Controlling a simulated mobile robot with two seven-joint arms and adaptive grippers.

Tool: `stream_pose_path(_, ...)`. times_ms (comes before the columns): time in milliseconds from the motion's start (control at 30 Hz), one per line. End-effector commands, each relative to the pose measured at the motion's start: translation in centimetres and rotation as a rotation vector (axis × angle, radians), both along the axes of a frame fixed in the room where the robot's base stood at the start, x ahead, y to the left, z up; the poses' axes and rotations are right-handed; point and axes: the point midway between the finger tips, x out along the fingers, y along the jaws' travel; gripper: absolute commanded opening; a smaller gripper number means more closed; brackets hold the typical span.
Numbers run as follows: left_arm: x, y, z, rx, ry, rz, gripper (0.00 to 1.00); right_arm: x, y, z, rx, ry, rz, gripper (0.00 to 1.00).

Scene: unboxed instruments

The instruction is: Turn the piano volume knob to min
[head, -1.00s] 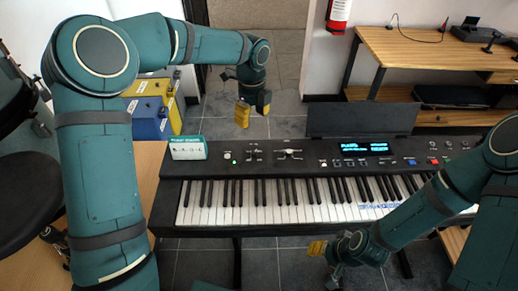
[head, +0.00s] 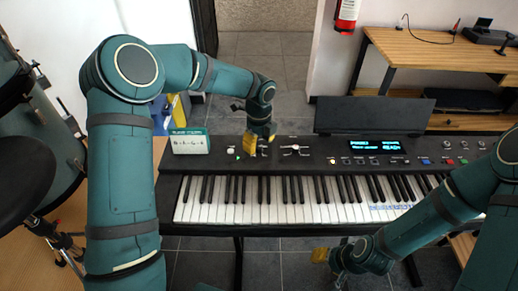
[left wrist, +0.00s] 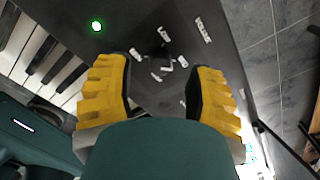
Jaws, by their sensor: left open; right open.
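The piano (head: 215,162) stands in the middle of the head view, its dark panel behind the keys. My left gripper (head: 259,136) is above the left part of that panel, pointing down and covering the controls right of the green light. In the left wrist view my left gripper (left wrist: 163,95) is open. A small dark knob (left wrist: 163,60) ringed by white labels lies between and just beyond its fingertips. My right gripper (head: 328,258) is open and empty, low in front of the keys.
A second lever-like control (head: 295,150) sits right of my left gripper. A white-and-green card (head: 188,143) stands at the panel's left end. A lit display (head: 373,145) and buttons are to the right. A wooden desk (head: 420,50) stands behind at right.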

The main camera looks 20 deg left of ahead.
Motion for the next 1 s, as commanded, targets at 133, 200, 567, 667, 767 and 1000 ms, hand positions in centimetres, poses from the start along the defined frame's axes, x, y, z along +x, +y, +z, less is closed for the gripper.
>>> stream_pose_path(133,0.0,0.0,-1.6,0.0,0.001,0.0,0.54,0.1,0.0,-0.4,0.0,-0.002,-0.001,0.47)
stream_pose_path(200,0.0,0.0,-1.9,0.0,0.001,0.0,0.54,0.1,0.0,-0.5,0.0,-0.002,-0.001,0.47)
stream_pose_path(567,0.0,0.0,-2.1,0.0,0.0,0.0,0.49,0.1,0.0,-0.5,0.0,-0.003,-0.001,0.47)
stream_pose_path(667,0.0,0.0,-2.1,0.0,0.0,0.0,0.14,0.1,0.0,-0.5,0.0,-0.003,-0.001,0.47)
stream_pose_path(767,0.0,0.0,-2.1,0.0,0.0,0.0,0.0,0.1,0.0,-0.5,0.0,-0.003,-0.001,0.47)
stream_pose_path(1000,0.0,0.0,-2.1,0.0,0.0,0.01,0.0,0.1,0.0,-0.4,0.0,-0.003,-0.001,0.47)
